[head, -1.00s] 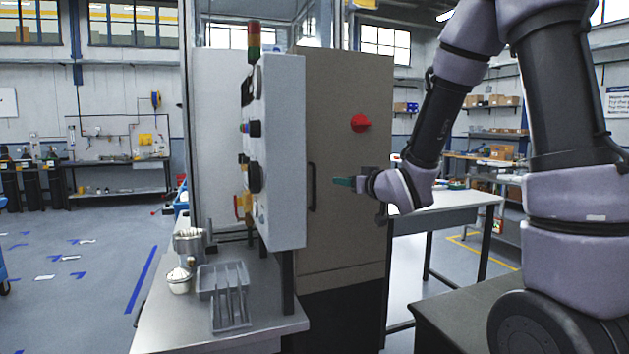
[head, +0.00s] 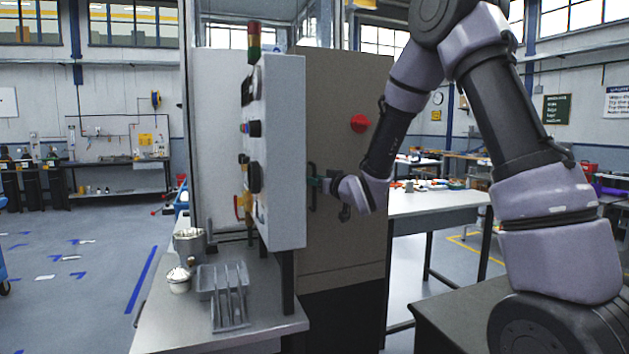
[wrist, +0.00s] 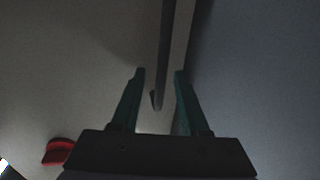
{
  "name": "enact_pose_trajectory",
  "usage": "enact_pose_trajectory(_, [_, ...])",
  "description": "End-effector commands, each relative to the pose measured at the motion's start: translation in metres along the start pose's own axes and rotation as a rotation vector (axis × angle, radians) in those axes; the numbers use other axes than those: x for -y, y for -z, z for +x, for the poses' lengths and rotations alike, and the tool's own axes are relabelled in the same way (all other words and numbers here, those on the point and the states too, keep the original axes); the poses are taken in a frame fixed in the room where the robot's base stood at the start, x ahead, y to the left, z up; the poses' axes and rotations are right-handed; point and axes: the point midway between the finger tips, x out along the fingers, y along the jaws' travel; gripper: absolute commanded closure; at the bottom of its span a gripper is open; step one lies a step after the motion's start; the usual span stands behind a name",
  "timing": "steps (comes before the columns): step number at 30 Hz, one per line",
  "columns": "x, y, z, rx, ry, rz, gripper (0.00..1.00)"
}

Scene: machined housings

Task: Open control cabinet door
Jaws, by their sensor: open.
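The control cabinet (head: 345,235) is a tall brown-grey box with its door shut. A red knob (head: 359,123) sits on the door, and it also shows at lower left in the wrist view (wrist: 58,151). The dark vertical door handle (head: 312,204) is near the door's left edge, partly covered by my gripper. My gripper (head: 315,185) is at the handle. In the wrist view its two green fingers (wrist: 159,73) are open, with the handle bar (wrist: 166,45) between them. I see no finger clearly pressed against the bar.
A light grey control panel (head: 284,150) stands just left of the handle, close to my gripper. A steel table (head: 165,325) in front holds a grey rack (head: 223,295) and metal cups (head: 188,244). A white table (head: 425,203) stands right of the cabinet.

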Motion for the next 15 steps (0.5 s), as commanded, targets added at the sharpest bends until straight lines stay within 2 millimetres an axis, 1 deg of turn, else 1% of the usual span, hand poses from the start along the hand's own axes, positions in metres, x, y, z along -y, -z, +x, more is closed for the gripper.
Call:
enact_pose_trajectory(3, [0.0002, -0.0003, 0.0038, 0.001, 0.000, 0.000, 0.55])
enact_pose_trajectory(9, [0.0002, -0.0002, 0.0039, 0.001, 0.000, 0.000, 0.55])
enact_pose_trajectory(10, [0.0002, -0.0002, 0.0039, 0.001, 0.000, 0.000, 0.59])
enact_pose_trajectory(11, [0.0001, -0.0002, 0.0039, 0.001, 0.000, 0.000, 0.71])
enact_pose_trajectory(12, [0.0002, -0.0002, 0.0038, 0.001, 0.000, 0.000, 0.86])
enact_pose_trajectory(13, [0.0002, -0.0002, 0.0038, 0.001, 0.000, 0.000, 0.97])
enact_pose_trajectory(14, [0.0002, -0.0002, 0.0038, 0.001, 0.000, 0.000, 1.00])
enact_pose_trajectory(15, [0.0001, -0.0002, 0.0038, 0.001, 0.000, 0.000, 1.00])
